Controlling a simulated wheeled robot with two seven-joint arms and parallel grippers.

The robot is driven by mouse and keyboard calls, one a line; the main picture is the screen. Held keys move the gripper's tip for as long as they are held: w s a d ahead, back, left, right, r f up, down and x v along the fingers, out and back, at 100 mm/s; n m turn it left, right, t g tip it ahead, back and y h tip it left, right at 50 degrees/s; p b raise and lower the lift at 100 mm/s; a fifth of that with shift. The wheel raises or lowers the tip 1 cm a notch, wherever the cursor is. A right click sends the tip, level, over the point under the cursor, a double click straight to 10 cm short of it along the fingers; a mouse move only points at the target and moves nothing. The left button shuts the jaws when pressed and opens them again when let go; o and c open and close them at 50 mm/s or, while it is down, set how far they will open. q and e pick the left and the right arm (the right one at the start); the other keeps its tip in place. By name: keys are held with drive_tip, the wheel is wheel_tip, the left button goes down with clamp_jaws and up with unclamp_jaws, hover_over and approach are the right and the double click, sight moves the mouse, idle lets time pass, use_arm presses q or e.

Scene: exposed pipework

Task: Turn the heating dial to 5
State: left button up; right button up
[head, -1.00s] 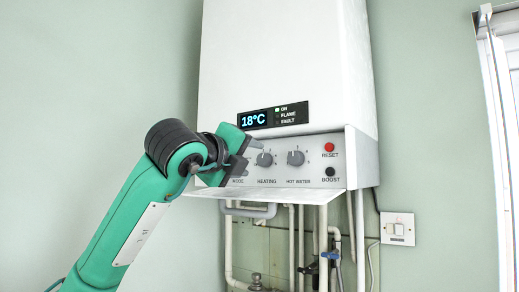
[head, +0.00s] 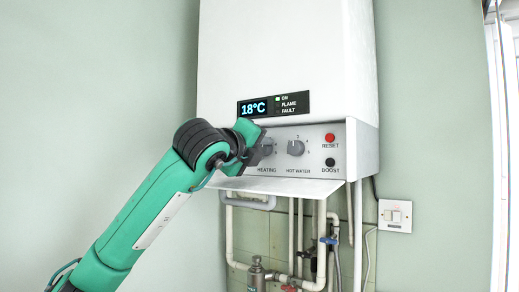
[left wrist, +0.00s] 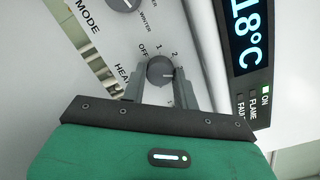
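The heating dial (left wrist: 160,70) is a round grey knob on the boiler's control panel. In the left wrist view its white pointer mark points to the right, past the 2; the exact number is hidden by a finger. My left gripper (left wrist: 159,74) is open, with one finger on each side of the dial and a small gap showing. In the head view the left gripper (head: 262,149) is in front of the panel and hides most of the heating dial (head: 267,147). My right gripper is not in view.
The hot water dial (head: 295,148) is close to the right. Further right are the red reset button (head: 330,138) and black boost button (head: 330,162). The display (head: 273,106) reads 18°C. The mode dial (left wrist: 124,2) lies near the heating dial. A flap (head: 282,187) juts out below.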

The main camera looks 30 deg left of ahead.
use_arm(q)
drive_tip(key=shift+f+m+b, duration=0.25)
drive_tip(key=shift+m+b, duration=0.25)
drive_tip(key=shift+b, duration=0.35)
drive_tip(key=m+b, duration=0.3)
drive_tip(key=b, duration=0.1)
drive_tip(key=shift+f, duration=0.15)
drive_tip(key=m+b, duration=0.3)
drive_tip(key=m, duration=0.1)
drive_tip(key=shift+m+t+h, duration=0.4)
drive_tip(key=m, duration=0.2)
drive_tip(key=m+b, duration=0.1)
drive_tip(key=m, duration=0.1)
drive_tip(key=shift+a+r+m+b, duration=0.2)
drive_tip(key=shift+m+b, duration=0.1)
drive_tip(key=shift+m, duration=0.1)
drive_tip(key=m+h, duration=0.1)
drive_tip(key=m, duration=0.4)
drive_tip(key=shift+m, duration=0.4)
drive_tip(key=o, duration=1)
